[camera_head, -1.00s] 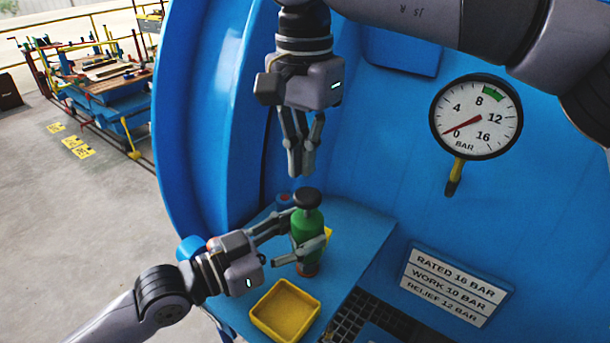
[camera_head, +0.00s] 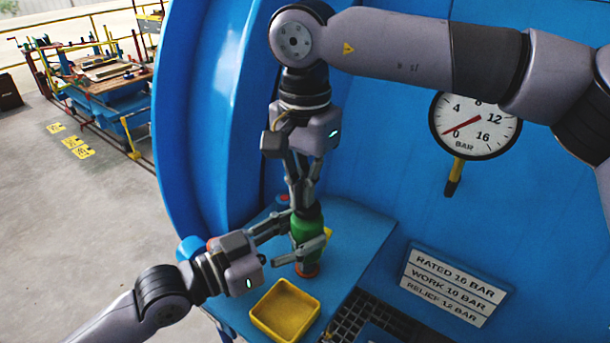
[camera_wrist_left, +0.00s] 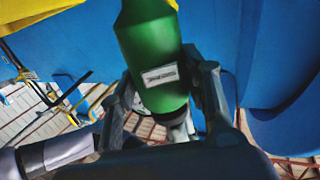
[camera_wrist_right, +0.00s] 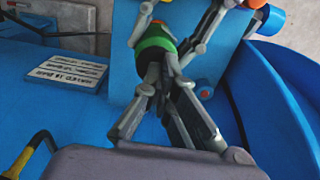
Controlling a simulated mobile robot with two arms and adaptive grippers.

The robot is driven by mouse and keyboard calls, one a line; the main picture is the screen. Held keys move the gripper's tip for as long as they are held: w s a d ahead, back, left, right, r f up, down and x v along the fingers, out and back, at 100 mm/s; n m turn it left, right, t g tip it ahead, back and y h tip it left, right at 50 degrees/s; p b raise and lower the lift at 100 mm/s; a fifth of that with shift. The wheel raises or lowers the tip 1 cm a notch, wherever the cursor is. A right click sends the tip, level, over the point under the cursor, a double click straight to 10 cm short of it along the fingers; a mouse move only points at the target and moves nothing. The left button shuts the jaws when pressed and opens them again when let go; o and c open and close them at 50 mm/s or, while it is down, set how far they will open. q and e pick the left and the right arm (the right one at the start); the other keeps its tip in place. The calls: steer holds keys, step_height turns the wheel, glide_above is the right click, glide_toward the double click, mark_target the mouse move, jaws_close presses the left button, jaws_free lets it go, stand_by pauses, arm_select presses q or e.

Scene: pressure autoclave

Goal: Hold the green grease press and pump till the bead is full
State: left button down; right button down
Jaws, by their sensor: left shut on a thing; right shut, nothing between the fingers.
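The green grease press (camera_head: 306,228) stands upright on the blue ledge in the head view, its foot orange-red. My left gripper (camera_head: 300,239) is shut around its body from the left. In the left wrist view the green body (camera_wrist_left: 152,60), with a small white label, sits between the fingers. My right gripper (camera_head: 302,205) is shut, pointing down at the top of the press; its fingertips hide the black knob. The right wrist view shows the closed fingers over the green top (camera_wrist_right: 155,42). I cannot tell whether they touch the knob. No bead is clearly visible.
A yellow tray (camera_head: 262,322) sits on the blue ledge (camera_head: 352,235) in front of the press. A dark grating (camera_head: 350,315) lies to its right. A pressure gauge (camera_head: 474,124) and a rating plate (camera_head: 454,284) are on the blue wall at right.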

steer(key=shift+s+f, duration=0.1)
steer(key=shift+f, duration=0.05)
step_height(320, 180, up, 14)
stand_by(0.6)
stand_by(1.2)
arm_select(q)
steer(key=c, duration=0.8)
jaws_free()
steer(key=shift+s+a+f, duration=0.1)
steer(key=shift+s+a, duration=0.2)
steer(key=shift+a, duration=0.2)
steer(key=v, duration=1.1)
